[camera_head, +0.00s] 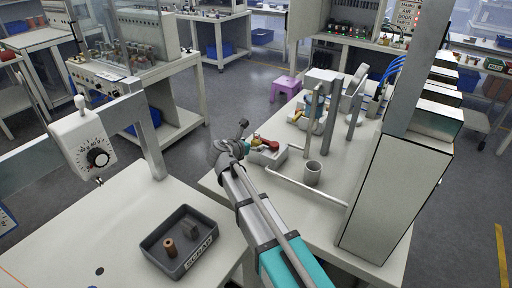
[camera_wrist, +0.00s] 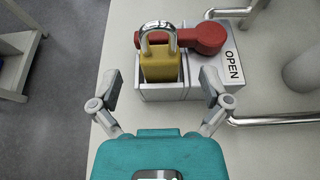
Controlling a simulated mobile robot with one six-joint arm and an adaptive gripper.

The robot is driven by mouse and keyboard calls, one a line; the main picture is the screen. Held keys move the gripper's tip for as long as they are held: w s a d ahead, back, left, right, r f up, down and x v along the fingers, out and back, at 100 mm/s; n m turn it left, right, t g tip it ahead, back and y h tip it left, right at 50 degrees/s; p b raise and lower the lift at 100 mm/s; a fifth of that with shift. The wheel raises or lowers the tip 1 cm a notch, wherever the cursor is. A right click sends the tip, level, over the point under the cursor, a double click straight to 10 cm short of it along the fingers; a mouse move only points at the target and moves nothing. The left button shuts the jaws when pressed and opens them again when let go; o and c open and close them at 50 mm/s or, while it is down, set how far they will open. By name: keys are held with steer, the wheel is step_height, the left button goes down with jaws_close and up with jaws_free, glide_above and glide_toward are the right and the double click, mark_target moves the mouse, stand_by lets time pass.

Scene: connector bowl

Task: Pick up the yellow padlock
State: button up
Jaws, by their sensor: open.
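The yellow padlock (camera_wrist: 160,66) with a silver shackle stands upright in the wrist view, ahead of my gripper (camera_wrist: 160,88). Its shackle goes around or over the red handle (camera_wrist: 205,38); I cannot tell which. The padlock is at a light grey box (camera_wrist: 188,82) marked OPEN. My gripper is open, with its fingers apart on the left and right of the padlock's lower front, not visibly touching it. In the head view, the padlock (camera_head: 256,141) is small beside the end of my gripper (camera_head: 240,132).
The box sits on a pale workbench (camera_head: 285,190) near its left edge. A dark tray (camera_head: 180,240) marked SCRAP lies on the nearer table at the left.

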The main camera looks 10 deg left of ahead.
mark_target(255, 143)
steer(key=shift+b+x, duration=0.5)
steer(key=shift+x, duration=1.25)
steer(key=shift+s, duration=0.1)
steer(key=c, duration=1.3)
